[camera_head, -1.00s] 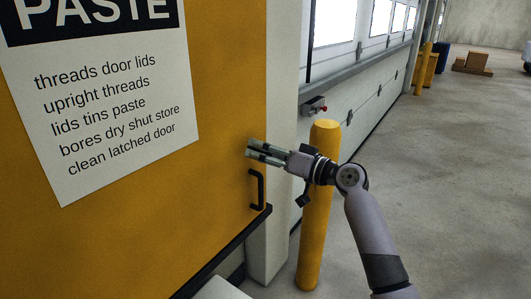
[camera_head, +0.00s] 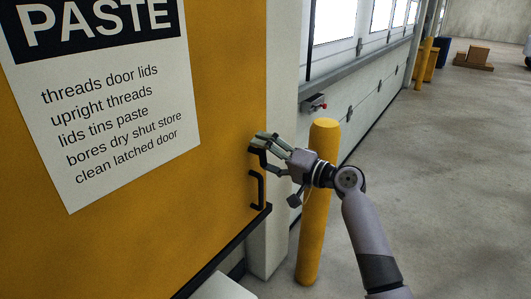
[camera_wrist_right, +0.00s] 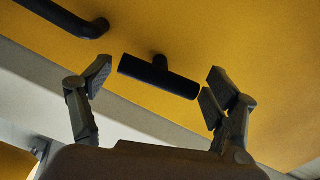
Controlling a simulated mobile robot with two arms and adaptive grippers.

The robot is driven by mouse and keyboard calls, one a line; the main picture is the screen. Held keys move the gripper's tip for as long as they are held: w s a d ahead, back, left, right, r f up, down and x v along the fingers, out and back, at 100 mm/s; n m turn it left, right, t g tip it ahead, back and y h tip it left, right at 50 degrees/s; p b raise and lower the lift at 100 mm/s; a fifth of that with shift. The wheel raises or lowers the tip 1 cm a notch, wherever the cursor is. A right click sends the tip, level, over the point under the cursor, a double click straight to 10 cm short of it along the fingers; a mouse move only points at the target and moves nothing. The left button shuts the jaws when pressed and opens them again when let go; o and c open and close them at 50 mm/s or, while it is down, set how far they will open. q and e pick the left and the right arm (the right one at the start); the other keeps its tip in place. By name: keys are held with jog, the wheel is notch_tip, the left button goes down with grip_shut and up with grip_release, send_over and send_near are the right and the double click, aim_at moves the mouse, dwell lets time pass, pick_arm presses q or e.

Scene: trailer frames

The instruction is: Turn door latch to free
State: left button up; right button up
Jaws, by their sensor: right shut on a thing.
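The door latch is a short black T-shaped bar (camera_wrist_right: 158,76) on a stem on the yellow door (camera_head: 225,110). In the right wrist view it lies slightly tilted between my finger pads. My right gripper (camera_head: 257,143) is at the door's right edge, just above the black pull handle (camera_head: 257,190), and is shut on the latch. In the right wrist view my right gripper (camera_wrist_right: 157,85) has one finger at each end of the bar. In the head view the fingers mostly hide the latch. My left gripper is not in view.
A white sign (camera_head: 115,110) is on the door. A yellow bollard (camera_head: 317,220) stands behind my right wrist, beside the pale door post (camera_head: 272,240).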

dwell(0.4)
jog(key=o, duration=1)
jog(key=v, duration=1.2)
